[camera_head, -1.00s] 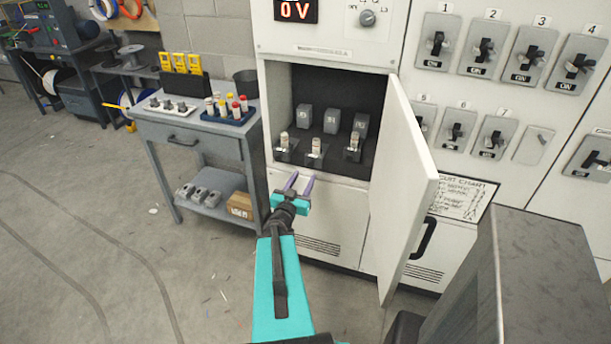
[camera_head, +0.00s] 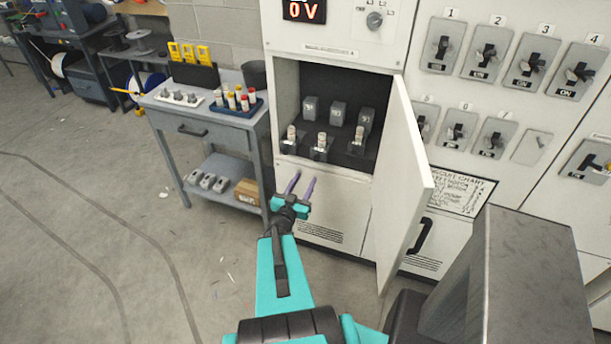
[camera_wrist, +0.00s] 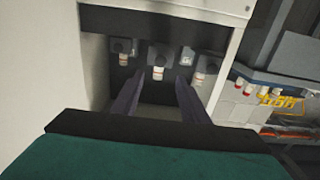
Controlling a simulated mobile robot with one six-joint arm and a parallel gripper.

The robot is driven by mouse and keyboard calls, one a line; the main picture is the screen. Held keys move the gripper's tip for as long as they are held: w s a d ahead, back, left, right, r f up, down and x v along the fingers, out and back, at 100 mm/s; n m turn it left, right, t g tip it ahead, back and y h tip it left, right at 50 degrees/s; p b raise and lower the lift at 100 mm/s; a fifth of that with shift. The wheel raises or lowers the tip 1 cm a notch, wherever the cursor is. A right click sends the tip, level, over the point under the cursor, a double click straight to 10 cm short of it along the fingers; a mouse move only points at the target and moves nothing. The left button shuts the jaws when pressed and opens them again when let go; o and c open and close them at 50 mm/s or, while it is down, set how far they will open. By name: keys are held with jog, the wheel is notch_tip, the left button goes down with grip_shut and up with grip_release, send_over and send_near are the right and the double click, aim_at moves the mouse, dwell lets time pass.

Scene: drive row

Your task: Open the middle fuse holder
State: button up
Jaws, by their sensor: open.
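The open cabinet compartment (camera_head: 285,85) holds three fuse holders in a row, each with a pale fuse-like piece standing at its front. The middle fuse holder (camera_head: 321,148) sits between the left holder (camera_head: 291,140) and the right holder (camera_head: 357,144). In the wrist view the middle holder (camera_wrist: 158,62) shows ahead, between my finger lines. My gripper (camera_head: 302,184) is open and empty, with two purple fingers pointing at the compartment. It is in front of and below the holders, apart from them. The wrist view shows both fingers (camera_wrist: 155,92) spread.
Grey labelled blocks (camera_head: 337,112) stand behind the holders. The cabinet door (camera_head: 405,185) stands open on the right, beside my arm. A grey side table (camera_head: 205,130) on the left bears a blue fuse tray (camera_head: 222,112).

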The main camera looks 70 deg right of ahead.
jog(key=shift+a+p, duration=1.1)
jog(key=shift+a, duration=0.25)
